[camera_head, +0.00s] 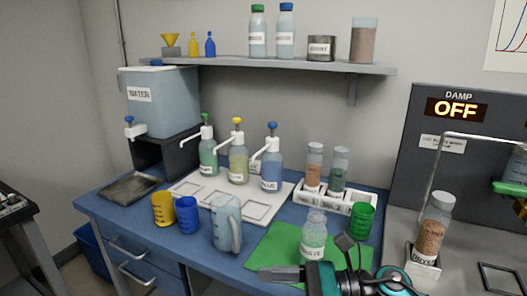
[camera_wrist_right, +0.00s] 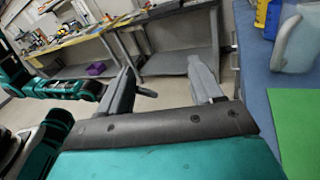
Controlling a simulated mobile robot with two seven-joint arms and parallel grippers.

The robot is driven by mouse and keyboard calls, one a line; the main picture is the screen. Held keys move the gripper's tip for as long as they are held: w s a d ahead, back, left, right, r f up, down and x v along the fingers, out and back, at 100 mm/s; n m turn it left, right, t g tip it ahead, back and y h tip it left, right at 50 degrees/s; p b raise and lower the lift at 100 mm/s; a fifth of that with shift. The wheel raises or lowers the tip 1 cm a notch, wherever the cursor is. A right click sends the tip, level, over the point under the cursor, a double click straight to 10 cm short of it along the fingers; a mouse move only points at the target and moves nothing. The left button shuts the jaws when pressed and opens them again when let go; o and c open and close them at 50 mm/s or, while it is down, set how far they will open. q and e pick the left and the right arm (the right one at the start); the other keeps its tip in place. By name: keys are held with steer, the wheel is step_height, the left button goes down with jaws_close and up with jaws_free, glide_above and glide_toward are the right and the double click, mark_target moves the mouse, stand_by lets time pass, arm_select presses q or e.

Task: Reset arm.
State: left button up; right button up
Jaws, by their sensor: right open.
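My right gripper (camera_head: 282,273) is at the bottom of the head view, by the front edge of the blue desk (camera_head: 262,212) and the green mat (camera_head: 283,242). One finger points left there; the other is not visible. In the right wrist view my right gripper (camera_wrist_right: 162,70) shows two spread fingers with nothing between them. My left gripper does not show in the head view.
A clear jug (camera_head: 226,226), a blue cup (camera_head: 188,220) and a yellow cup (camera_head: 163,210) stand left of the mat. A green cup (camera_head: 362,219) stands right. Pump bottles stand on a white tray (camera_head: 188,190) behind. Open floor (camera_wrist_right: 165,92) lies beyond the fingers.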

steer(key=d+f+m+t+h, duration=0.3)
steer(key=m+t, duration=0.2)
steer(key=m, duration=0.6)
steer(key=w+d+f+m+t+h, duration=0.1)
steer(key=d+f+m+t+h, duration=0.3)
steer(key=m, duration=0.8)
steer(key=d+f+m+t+h, duration=0.1)
steer(key=d+m+t+h, duration=0.15)
steer(key=m+t, duration=0.65)
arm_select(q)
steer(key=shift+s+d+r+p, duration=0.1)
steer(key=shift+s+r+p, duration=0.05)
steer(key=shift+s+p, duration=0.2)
arm_select(e)
steer(key=s+d+f+m+g+h, duration=0.3)
steer(key=s+f+m+g, duration=0.1)
steer(key=s+f+m, duration=0.2)
steer(key=s+d+f+m+g+h, duration=0.3)
steer(key=f+m, duration=0.5)
steer(key=m, duration=0.3)
steer(key=s+g, duration=0.1)
steer(key=s, duration=0.1)
steer(key=shift+s+d, duration=0.35)
steer(key=shift+s, duration=0.05)
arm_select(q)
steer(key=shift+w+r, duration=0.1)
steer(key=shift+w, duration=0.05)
